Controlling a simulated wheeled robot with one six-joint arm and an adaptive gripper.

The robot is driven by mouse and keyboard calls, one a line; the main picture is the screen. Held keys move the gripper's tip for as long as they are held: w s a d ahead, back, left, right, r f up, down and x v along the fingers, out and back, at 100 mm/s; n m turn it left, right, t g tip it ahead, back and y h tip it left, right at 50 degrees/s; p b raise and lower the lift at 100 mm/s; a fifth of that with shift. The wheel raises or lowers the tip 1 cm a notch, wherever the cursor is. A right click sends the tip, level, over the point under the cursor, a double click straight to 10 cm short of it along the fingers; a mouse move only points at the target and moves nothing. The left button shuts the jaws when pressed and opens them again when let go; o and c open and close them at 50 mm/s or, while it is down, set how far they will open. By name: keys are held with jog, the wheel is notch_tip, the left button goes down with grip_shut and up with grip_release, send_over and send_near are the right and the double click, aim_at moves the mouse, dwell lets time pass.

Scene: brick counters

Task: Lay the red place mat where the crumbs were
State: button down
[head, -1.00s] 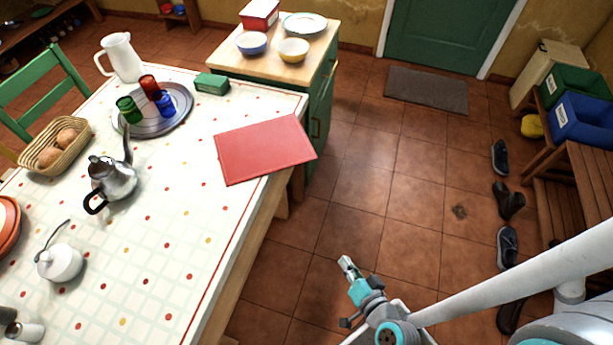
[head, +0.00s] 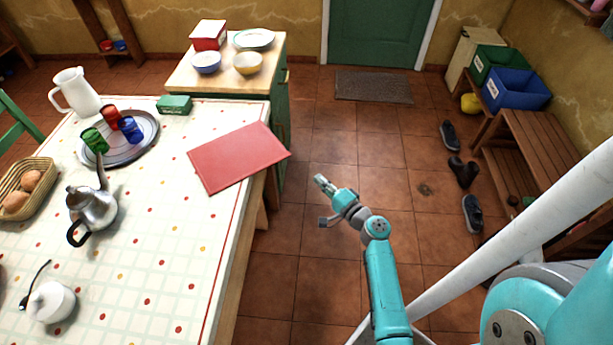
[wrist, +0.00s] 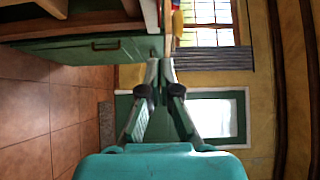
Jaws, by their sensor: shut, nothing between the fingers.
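The red place mat (head: 238,157) lies flat at the right end of the table (head: 165,265), its right corner reaching past the table edge. My gripper (head: 320,181) is shut and empty, over the floor to the right of the mat and apart from it. In the wrist view my gripper (wrist: 160,66) shows with its fingertips together, in front of a green cabinet and the far wall. No crumbs can be made out on the tablecloth.
A tray (head: 134,155) with red, green and blue cups, a green box (head: 174,105), a white jug (head: 76,92) and a kettle (head: 92,211) stand on the table. The cabinet (head: 277,105) with bowls stands behind. Floor right of the table is clear; shoes lie further right.

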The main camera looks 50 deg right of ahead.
aim_at(265, 162)
jog(key=w+a, duration=0.1)
jog(key=w, duration=1.1)
jog(key=shift+a, duration=0.2)
jog(key=w+a, duration=0.1)
jog(key=w, duration=0.1)
jog(key=w+a, duration=0.4)
jog(key=shift+w, duration=0.25)
